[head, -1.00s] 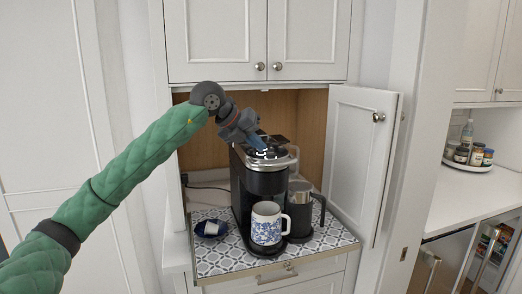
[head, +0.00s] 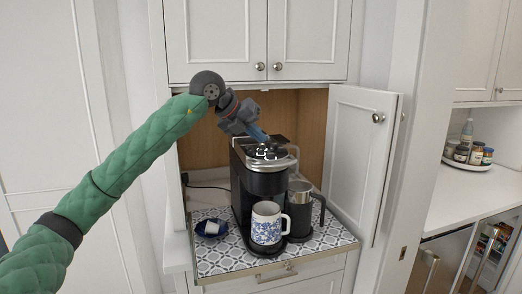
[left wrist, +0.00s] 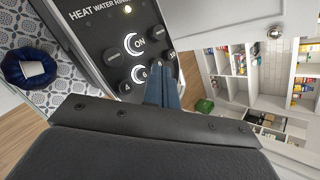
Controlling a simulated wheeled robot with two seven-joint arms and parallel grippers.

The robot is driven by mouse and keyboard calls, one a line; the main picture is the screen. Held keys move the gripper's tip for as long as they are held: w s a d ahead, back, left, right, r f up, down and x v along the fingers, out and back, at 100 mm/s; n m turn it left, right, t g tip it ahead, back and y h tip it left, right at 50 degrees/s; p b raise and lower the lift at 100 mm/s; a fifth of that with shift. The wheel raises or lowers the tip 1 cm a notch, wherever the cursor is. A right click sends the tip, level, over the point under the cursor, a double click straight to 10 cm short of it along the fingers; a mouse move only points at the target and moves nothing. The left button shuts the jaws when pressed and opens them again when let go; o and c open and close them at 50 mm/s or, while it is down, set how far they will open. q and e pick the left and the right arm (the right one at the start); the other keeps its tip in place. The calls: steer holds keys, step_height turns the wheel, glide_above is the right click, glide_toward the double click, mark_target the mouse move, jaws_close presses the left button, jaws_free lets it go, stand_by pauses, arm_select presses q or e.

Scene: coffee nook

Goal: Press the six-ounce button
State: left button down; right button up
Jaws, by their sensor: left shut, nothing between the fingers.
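The black coffee maker (head: 265,182) stands on a patterned pull-out shelf, with its button panel on top. In the left wrist view, the six-ounce button (left wrist: 138,73) is a round button marked 6, with a white arc, between the 4 and 8 buttons. My left gripper (head: 258,134) is shut and empty, with its blue fingers over the top panel. In the left wrist view, the fingers (left wrist: 165,82) appear just right of the 6 and partly cover the 8 button. I cannot tell whether they touch the panel. My right gripper is not in view.
A white-and-blue mug (head: 266,225) stands under the spout. A dark frother or carafe (head: 300,207) is beside it on the right. A dark blue bowl (head: 211,229) with a white item sits on the left. The cabinet door (head: 358,150) stands open on the right.

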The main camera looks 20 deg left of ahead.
mark_target(257, 155)
arm_select(q)
step_height(257, 155, up, 5)
steer(key=shift+f+p, duration=0.2)
steer(key=shift+p, duration=0.65)
